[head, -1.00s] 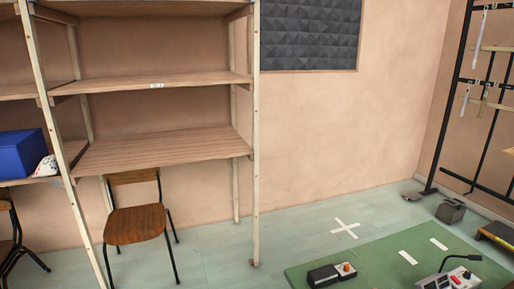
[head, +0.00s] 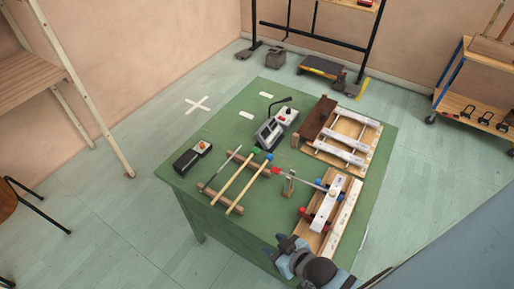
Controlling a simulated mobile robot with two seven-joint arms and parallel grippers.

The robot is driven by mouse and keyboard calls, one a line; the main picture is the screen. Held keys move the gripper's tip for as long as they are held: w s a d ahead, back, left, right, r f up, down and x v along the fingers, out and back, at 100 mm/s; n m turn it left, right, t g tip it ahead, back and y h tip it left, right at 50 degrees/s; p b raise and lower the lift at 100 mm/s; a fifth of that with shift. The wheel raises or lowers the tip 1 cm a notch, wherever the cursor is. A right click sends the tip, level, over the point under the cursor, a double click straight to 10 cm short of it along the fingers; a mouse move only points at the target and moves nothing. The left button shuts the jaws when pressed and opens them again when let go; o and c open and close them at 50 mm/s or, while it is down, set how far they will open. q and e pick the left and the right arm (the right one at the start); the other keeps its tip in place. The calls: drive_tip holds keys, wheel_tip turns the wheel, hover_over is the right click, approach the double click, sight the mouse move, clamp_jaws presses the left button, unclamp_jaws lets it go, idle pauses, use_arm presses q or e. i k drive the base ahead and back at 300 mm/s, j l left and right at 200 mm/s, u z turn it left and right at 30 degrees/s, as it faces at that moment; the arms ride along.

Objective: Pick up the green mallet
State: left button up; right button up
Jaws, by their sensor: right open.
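The green mallet (head: 234,178) lies on the green table in the head view, its green head (head: 256,150) toward the back and its pale wooden handle slanting down to the left. It rests across dark wooden rails beside other sticks. My right gripper (head: 281,245) is at the table's front edge, low in the view. It is open, with nothing seen between its fingers, and is well apart from the mallet. My left gripper is out of view.
The green table (head: 242,100) also bears a black box (head: 192,156), a grey device with a gooseneck (head: 270,132), and wooden boards with white bars (head: 345,140). A board with a red-ended bar (head: 326,205) lies close to my right gripper. A wooden shelf stands left.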

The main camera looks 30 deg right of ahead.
sight(255, 151)
drive_tip(key=z, duration=0.7)
